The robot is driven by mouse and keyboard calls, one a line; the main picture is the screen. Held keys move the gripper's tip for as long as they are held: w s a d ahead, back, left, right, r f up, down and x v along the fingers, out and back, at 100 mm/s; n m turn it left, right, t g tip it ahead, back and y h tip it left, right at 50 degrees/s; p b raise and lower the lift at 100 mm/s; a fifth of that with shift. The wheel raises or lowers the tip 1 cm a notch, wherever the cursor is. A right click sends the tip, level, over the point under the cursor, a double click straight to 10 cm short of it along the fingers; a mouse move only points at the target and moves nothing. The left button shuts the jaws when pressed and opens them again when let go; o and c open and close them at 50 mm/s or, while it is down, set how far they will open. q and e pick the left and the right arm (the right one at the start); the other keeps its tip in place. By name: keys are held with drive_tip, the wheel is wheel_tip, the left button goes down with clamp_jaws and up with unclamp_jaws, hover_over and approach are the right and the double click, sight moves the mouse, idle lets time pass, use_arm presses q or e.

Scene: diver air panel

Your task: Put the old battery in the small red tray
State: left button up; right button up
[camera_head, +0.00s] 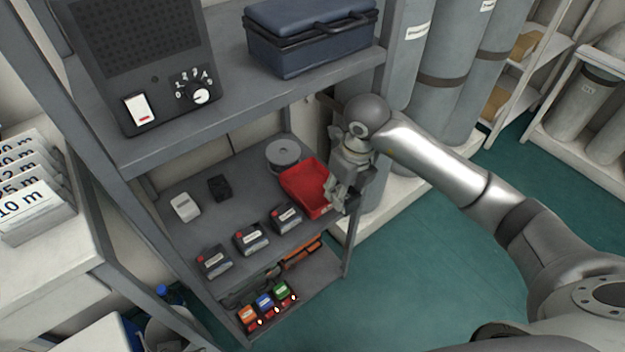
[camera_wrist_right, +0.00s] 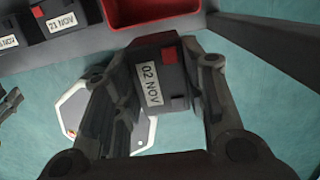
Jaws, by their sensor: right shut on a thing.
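The small red tray (camera_head: 300,181) lies on the middle shelf, near its right end, and its edge shows at the top of the right wrist view (camera_wrist_right: 165,14). My right gripper (camera_head: 337,192) is at the right edge of the tray in the head view. In the right wrist view the gripper (camera_wrist_right: 160,100) is shut on a dark battery (camera_wrist_right: 150,70) with a red corner and a label reading "02 NOV". The floor shows beneath this battery, in front of the shelf. I cannot make out the battery clearly in the head view. My left gripper is not in view.
Three similar batteries (camera_head: 251,240) stand in a row left of the tray. A grey disc (camera_head: 283,153) sits behind the tray. The upper shelf (camera_head: 235,105) with a blue case (camera_head: 310,35) overhangs the back. Gas cylinders (camera_head: 440,60) stand to the right.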

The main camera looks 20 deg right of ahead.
drive_tip(key=w+a, duration=0.1)
drive_tip(key=w, duration=0.2)
drive_tip(key=w+a+f+b, duration=0.1)
drive_tip(key=w, duration=0.3)
drive_tip(key=w+a+f, duration=0.1)
drive_tip(key=w, duration=0.2)
drive_tip(key=shift+w+a+f+b, duration=0.15)
drive_tip(key=shift+a+f+b, duration=0.15)
drive_tip(key=shift+a, duration=0.1)
drive_tip(key=shift+f, duration=0.45)
wheel_tip(320, 180, down, 3)
drive_tip(key=shift+f+b, duration=0.15)
drive_tip(key=shift+b, duration=0.4)
drive_tip(key=shift+w+f, duration=0.15)
drive_tip(key=shift+w, duration=0.05)
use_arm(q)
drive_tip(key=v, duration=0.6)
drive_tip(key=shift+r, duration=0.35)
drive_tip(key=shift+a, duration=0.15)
use_arm(e)
drive_tip(key=o, duration=1.3)
